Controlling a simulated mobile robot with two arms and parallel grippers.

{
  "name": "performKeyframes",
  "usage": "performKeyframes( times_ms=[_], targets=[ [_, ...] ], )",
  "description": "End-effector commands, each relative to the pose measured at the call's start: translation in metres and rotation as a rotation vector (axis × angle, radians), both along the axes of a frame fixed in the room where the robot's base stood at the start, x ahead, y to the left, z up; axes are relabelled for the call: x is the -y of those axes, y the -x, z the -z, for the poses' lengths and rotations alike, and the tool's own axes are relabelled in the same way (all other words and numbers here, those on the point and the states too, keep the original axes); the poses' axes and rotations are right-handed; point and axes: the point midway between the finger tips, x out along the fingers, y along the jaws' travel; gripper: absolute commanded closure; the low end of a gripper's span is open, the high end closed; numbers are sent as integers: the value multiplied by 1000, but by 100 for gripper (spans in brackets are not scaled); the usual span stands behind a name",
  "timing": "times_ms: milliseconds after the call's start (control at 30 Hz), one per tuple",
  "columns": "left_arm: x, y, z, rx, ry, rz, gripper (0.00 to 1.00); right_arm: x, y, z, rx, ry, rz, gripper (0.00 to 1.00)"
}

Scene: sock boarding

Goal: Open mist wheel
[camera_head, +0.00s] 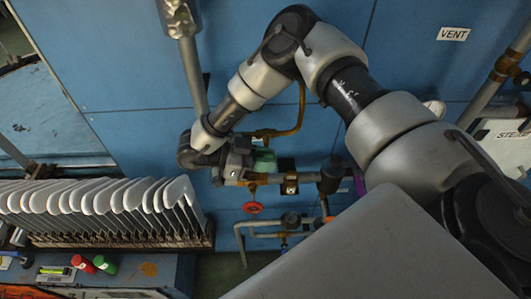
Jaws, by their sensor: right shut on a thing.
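My right arm reaches in from the right and bends down to the pipework on the blue wall. My right gripper (236,172) is at the valve pipes, shut on a green part (265,160), seemingly the mist wheel. The gripper and wrist hide much of this part, and no mist label is readable. A small red handwheel (253,208) sits lower on the pipes, apart from the gripper. My left gripper is not in view.
A row of white sock boards (110,195) stands on a rack at the left. Brass and grey pipes (292,178) run along the wall. A VENT label (453,34) is at the upper right.

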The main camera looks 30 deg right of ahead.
Motion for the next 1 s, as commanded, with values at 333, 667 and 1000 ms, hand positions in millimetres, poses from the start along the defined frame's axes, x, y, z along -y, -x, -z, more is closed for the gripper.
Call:
performKeyframes(
  times_ms=[333,667,1000],
  targets=[
    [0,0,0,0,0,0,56,0,1,3,-13,18,0,100],
    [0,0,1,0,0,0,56,0,2,3,-14,17,0,64],
    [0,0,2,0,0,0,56,-2,0,2,-14,19,0,56]
  ],
)
